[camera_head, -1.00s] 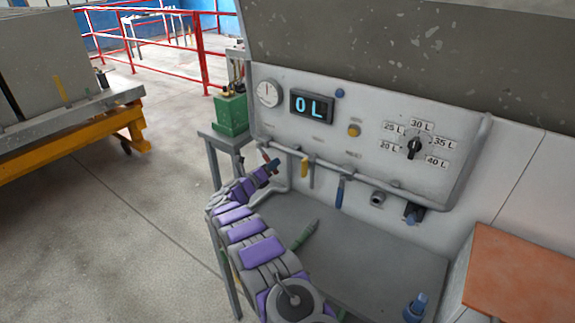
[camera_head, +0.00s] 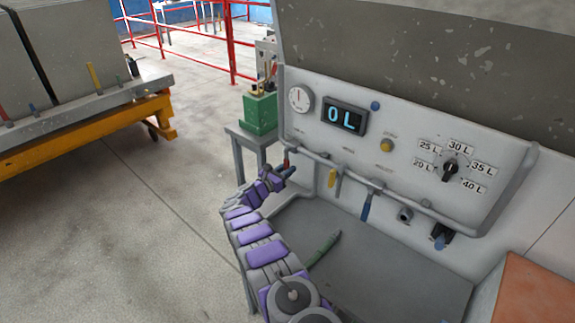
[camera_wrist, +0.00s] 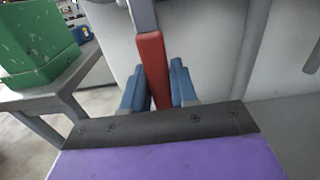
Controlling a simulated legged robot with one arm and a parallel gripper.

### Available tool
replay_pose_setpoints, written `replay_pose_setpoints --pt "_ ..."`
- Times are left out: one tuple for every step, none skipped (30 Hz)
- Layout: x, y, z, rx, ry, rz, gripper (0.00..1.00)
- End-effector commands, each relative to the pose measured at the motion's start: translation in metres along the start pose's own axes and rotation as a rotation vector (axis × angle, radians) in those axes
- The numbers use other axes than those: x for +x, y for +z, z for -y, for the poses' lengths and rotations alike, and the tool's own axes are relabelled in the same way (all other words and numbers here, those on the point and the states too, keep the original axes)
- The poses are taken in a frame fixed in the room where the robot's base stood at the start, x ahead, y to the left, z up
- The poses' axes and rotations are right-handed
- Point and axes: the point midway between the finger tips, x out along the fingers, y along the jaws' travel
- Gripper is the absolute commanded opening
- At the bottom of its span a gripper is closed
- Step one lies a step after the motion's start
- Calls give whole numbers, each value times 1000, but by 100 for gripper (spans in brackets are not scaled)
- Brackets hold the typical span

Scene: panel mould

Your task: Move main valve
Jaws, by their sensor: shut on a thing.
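A red valve handle (camera_wrist: 151,68) stands between the two blue fingers of my gripper (camera_wrist: 159,88) in the wrist view. The fingers are shut on it, one on each side, and it runs up to a grey metal stem. In the head view my gripper (camera_head: 284,173) is at the left end of the pipe under the panel, and a little of the red handle (camera_head: 286,159) shows above it. A yellow handle (camera_head: 334,182) and a blue handle (camera_head: 367,206) hang farther right on the same pipe. The panel display (camera_head: 344,117) reads 0 L.
A round gauge (camera_head: 300,99), a yellow button (camera_head: 387,145) and a black litre dial (camera_head: 450,168) are on the panel. A green box (camera_head: 260,113) stands on a side table at left. A green tool-like object (camera_head: 325,248) lies on the grey tabletop (camera_head: 390,270) below.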

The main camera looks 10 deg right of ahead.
Motion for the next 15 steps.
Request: replay_pose_setpoints --pt "-2 -5 0 4 3 -7 0" --pt "-3 -5 0 9 3 -7 0" --pt "-3 -5 0 14 3 -7 0" --pt "-4 -5 0 17 4 -7 0" --pt "-4 -6 0 19 4 -7 0" --pt "-4 -6 0 22 4 -7 0" --pt "-4 -6 0 23 4 -7 0" --pt "-4 -6 0 24 4 -7 0" --pt "-4 -6 -1 24 4 -7 0" --pt "-4 -6 -1 25 5 -7 0" --pt "-4 -6 -1 25 5 -7 0" --pt "-4 -6 -1 25 5 -7 0" --pt "-4 -6 -1 24 5 -7 0" --pt "-4 -6 -1 24 5 -7 0" --pt "-4 -6 -1 24 5 -7 0"
